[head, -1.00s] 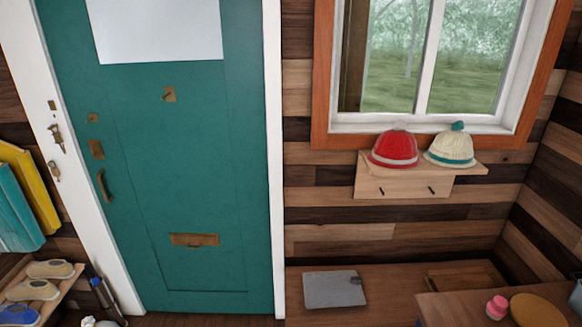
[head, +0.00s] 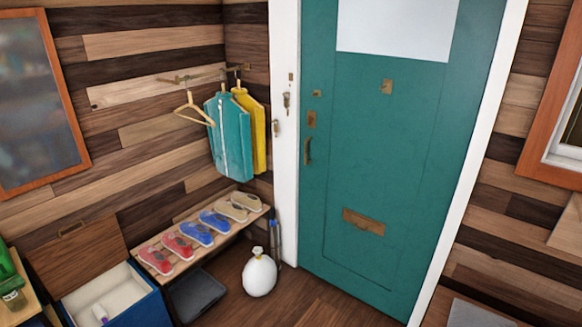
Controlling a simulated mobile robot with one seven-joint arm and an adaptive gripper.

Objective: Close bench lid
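A blue storage bench (head: 150,308) stands at the lower left in the head view, partly cut off by the bottom edge. Its wooden lid (head: 78,252) is open and stands up against the plank wall behind it. My gripper is not in view.
A shoe rack (head: 205,238) with several shoes stands right of the bench, with a dark tray (head: 197,295) below it. A surface with green items (head: 10,275) is at the left edge.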

